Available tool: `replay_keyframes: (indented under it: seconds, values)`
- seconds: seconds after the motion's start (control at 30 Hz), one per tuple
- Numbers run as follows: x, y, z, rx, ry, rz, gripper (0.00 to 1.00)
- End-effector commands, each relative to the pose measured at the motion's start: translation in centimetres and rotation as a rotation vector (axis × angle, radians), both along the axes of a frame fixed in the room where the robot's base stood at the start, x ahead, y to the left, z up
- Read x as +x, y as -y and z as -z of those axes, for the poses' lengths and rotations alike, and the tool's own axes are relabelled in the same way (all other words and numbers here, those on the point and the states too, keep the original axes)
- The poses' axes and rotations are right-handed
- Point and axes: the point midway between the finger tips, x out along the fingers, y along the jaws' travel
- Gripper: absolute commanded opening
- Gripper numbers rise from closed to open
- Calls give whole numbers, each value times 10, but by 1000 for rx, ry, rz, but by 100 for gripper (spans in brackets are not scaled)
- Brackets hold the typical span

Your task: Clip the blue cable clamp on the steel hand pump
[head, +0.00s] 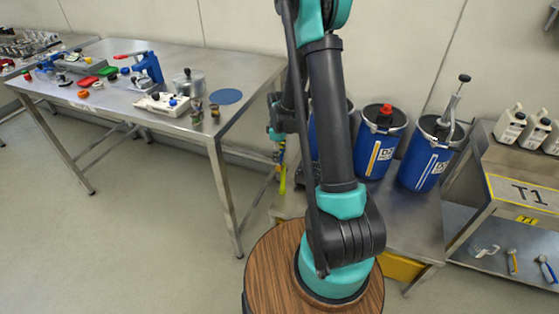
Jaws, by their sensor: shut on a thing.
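The steel hand pump (455,100) stands tilted on the open top of the right blue drum (424,160), with a dark knob at its upper end. My gripper (279,150) is small and partly hidden behind my arm, in front of the gap between the long table and the drums. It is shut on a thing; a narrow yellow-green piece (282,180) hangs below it. I cannot tell whether this belongs to the blue cable clamp. A blue-handled tool (546,270) lies on the lower shelf at the far right; its kind is too small to tell.
My arm hides part of another blue drum. The middle drum (379,145) has a red cap. A steel bench (165,85) at left holds several small parts and a blue disc (226,96). White bottles (509,124) stand on the T1 cart (525,192) at right. Floor at left is clear.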

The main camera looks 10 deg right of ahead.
Motion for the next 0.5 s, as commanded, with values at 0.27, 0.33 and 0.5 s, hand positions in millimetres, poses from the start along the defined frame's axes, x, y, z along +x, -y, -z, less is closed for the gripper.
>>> replay_keyframes:
  seconds: [0.27, 0.33, 0.5]
  values:
    - [0, 0, -8, 0, 0, 0, 23]
    - [0, 0, -12, 0, 0, 0, 23]
    - [0, 0, -22, 0, 0, 0, 23]
